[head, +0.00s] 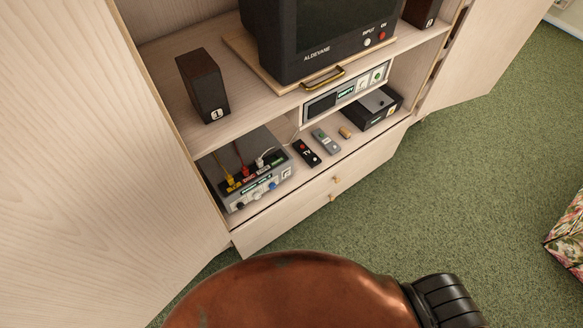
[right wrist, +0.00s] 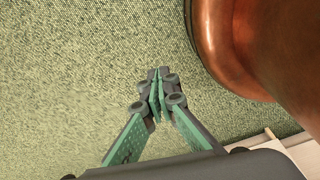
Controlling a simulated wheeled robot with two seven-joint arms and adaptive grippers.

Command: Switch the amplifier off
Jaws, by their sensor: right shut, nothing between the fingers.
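A grey box with a row of knobs on its front (head: 257,190), apparently the amplifier, stands at the left end of the cabinet's lower shelf in the head view. Yellow, red and white plugs stick up from its top edge. A small light switch or button shows at the right end of its front; its position is too small to tell. My right gripper (right wrist: 158,73) shows only in the right wrist view. It is shut and empty, above green carpet and away from the box. My left gripper is in neither view.
The cabinet's doors stand open on both sides. A television (head: 322,35) and a small speaker (head: 203,86) stand above; a silver player (head: 347,92), a black box (head: 373,108) and two remotes (head: 306,152) (head: 326,141) are nearby. Green carpet (head: 470,190) is clear in front.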

